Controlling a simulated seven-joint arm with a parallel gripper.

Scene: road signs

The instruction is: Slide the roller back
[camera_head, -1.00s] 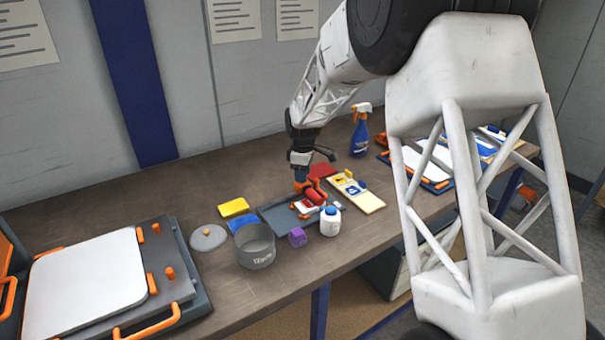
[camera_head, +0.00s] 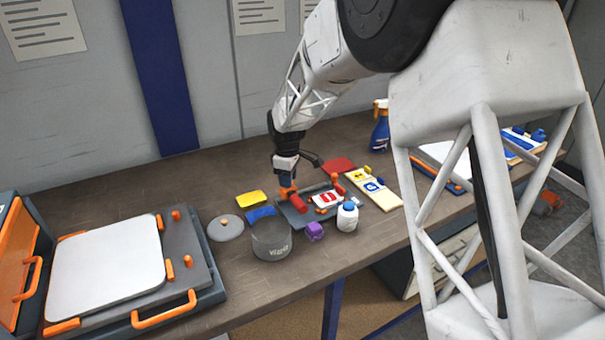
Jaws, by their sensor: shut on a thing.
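The red roller (camera_head: 297,205) is at the left part of a dark grey tray (camera_head: 318,189). A white sign plate with a red mark (camera_head: 327,199) lies in the tray, just right of the roller. My gripper (camera_head: 286,189) points down at the roller's left end and is shut on it. The fingertips are small here, and the exact grip on the roller is hard to see. An orange-red post (camera_head: 337,182) stands at the tray's right side.
Blue (camera_head: 261,213) and yellow (camera_head: 250,198) pads lie left. A cream board (camera_head: 378,192) lies right, a large press (camera_head: 110,270) far left.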

